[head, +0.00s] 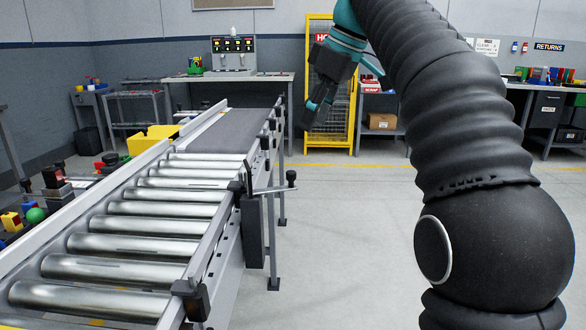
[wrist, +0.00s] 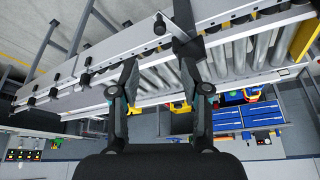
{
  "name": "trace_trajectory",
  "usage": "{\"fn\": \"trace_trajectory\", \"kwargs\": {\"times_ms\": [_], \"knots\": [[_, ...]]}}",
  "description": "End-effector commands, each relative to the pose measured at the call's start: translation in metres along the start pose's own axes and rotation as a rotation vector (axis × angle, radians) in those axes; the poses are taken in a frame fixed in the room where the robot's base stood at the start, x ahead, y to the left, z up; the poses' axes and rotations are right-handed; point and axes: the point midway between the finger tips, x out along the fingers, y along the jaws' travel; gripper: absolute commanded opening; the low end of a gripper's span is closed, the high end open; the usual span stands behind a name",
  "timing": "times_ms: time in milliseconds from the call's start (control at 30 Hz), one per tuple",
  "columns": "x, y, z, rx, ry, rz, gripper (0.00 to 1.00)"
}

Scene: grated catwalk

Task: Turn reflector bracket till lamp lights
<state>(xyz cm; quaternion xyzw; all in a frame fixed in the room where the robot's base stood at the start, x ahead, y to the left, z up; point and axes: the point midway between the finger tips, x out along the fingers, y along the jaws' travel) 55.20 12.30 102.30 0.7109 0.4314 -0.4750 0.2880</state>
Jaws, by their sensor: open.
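My gripper (head: 318,108) hangs in the air beyond and right of the roller conveyor, its fingers pointing down and left. In the wrist view its two black fingers (wrist: 158,70) are apart with nothing gripped between them. A dark bracket with a rod and black knob (head: 270,187) is fixed to the conveyor's right side rail; I cannot tell for certain whether it is the reflector bracket. In the wrist view a dark angled bracket (wrist: 183,42) crosses the rail near the right fingertip, with a knob (wrist: 160,24) beside it. I cannot make out a lit lamp at the conveyor.
The roller conveyor (head: 150,222) fills the left, with a grey belt (head: 225,130) at its far end. A bench with a control panel (head: 233,52) and a yellow cage (head: 345,112) stand behind. Coloured parts (head: 36,214) lie left. The floor right of the conveyor is clear.

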Motion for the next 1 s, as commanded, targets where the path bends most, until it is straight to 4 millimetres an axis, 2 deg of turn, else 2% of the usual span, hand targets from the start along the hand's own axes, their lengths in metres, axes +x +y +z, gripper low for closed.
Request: {"fn": "trace_trajectory", "kwargs": {"times_ms": [300, 600, 800, 1000], "knots": [[0.06, -0.001, 0.002, 0.001, -0.002, -0.001, 0.47], [0.107, -0.001, 0.001, 0.001, -0.001, 0.0, 0.47], [0.121, 0.0, 0.001, 0.002, 0.0, 0.001, 0.47], [0.123, 0.0, 0.001, 0.002, 0.0, 0.002, 0.47]]}}
